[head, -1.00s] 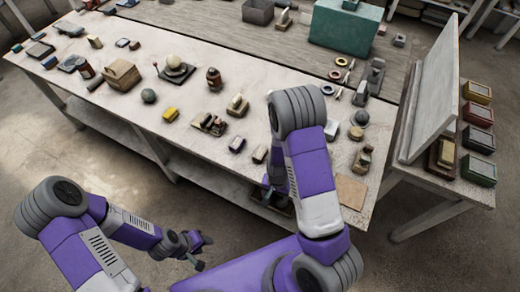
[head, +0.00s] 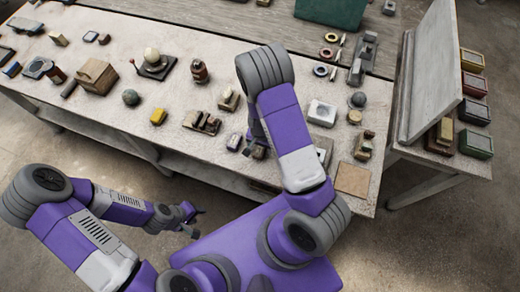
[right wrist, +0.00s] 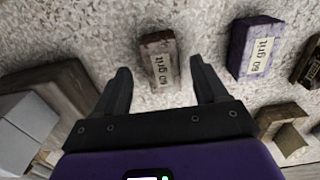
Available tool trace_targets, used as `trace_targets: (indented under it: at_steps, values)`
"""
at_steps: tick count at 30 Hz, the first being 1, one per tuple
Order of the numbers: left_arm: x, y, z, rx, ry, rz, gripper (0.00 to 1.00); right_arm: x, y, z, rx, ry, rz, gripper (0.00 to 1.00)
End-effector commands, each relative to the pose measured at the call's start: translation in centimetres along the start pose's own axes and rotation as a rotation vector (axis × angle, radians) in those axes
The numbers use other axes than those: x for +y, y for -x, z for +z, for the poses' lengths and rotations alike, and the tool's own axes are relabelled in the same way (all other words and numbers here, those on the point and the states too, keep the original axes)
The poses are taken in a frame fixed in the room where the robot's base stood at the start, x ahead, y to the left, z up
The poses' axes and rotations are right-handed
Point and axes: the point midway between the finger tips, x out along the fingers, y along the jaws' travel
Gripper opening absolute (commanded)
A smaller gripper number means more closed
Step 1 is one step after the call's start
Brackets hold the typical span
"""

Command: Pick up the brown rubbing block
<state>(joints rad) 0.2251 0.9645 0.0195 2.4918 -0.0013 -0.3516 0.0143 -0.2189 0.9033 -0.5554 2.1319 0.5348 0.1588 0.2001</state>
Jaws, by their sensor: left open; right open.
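The brown rubbing block (right wrist: 160,60), marked "60 grit", lies on the pale tabletop in the right wrist view. It sits between and just beyond the fingertips of my right gripper (right wrist: 160,72), which is open and does not visibly touch it. In the head view the brown block (head: 259,153) is partly hidden by my right arm near the table's front edge. A purple block (right wrist: 256,48), also marked "60 grit", lies to its right in the wrist view and to its left in the head view (head: 235,142). My left gripper (head: 190,220) is open and empty, in front of the table.
A brown notched piece (right wrist: 285,128) is near the right finger.

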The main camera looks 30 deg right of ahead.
Motion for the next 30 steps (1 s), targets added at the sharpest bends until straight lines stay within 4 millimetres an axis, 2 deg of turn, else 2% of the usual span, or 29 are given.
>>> trace_targets:
  at_steps: [1,5,13,25,30]
  values:
    - [-0.1,-0.1,-0.1,0.001,0.000,0.000,0.43,0.1,-0.9,0.0,-0.001,-0.002,0.002,0.72]
    - [-0.1,-0.3,-0.1,0.002,0.000,0.000,0.43,0.0,-2.1,0.0,0.000,-0.001,0.001,0.72]
    - [-0.1,-0.2,-0.1,0.002,0.000,0.000,0.43,0.0,-2.3,0.0,0.001,0.000,-0.001,0.71]
    - [-0.1,-0.2,-0.1,0.002,0.000,0.000,0.43,0.0,-2.3,0.0,0.001,0.000,-0.001,0.10]
    - [-0.1,-0.2,-0.1,0.002,0.000,0.000,0.43,0.0,-2.3,0.0,0.001,0.000,-0.001,0.09]
